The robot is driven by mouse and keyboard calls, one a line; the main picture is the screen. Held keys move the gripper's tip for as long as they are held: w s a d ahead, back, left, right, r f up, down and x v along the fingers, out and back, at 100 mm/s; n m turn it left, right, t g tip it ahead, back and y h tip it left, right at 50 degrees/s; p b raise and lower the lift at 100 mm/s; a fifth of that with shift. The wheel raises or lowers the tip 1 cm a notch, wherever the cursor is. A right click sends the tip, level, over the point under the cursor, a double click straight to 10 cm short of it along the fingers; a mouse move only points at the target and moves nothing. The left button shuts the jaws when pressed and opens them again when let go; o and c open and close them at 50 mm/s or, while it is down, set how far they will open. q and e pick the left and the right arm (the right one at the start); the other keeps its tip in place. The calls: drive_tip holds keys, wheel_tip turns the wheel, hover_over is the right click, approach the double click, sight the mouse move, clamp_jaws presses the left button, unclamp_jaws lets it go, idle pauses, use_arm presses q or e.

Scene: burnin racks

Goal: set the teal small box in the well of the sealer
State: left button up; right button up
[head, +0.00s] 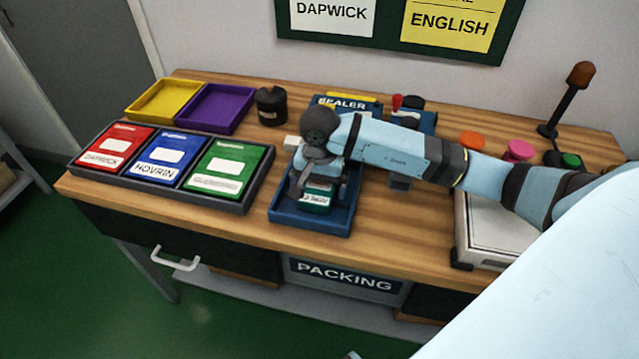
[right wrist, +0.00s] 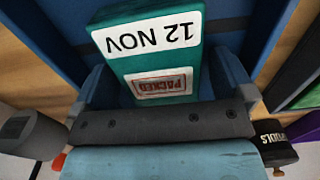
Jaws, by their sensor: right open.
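The teal small box (head: 315,198) is in a blue tray-like well (head: 283,213) in front of the SEALER sign (head: 343,103). I cannot tell whether it rests fully on the bottom. In the right wrist view the teal box (right wrist: 205,65) shows white labels reading "12 NOV" and "PACKED". My right gripper (head: 318,183) is down over the well, at the box. In the right wrist view the open fingers of the right gripper (right wrist: 166,84) stand on either side of the box. My arm hides part of the sealer. My left gripper is not in view.
A dark rack (head: 250,200) with red, blue and green cards is left of the well. Yellow (head: 140,112) and purple (head: 185,122) trays and a black pot (head: 270,106) stand behind. A scale (head: 495,232) is at right. The wooden strip in front is clear.

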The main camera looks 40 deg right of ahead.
sight(320, 184)
wheel_tip(320, 184, up, 12)
drive_tip(key=shift+p, duration=0.4)
idle(0.5)
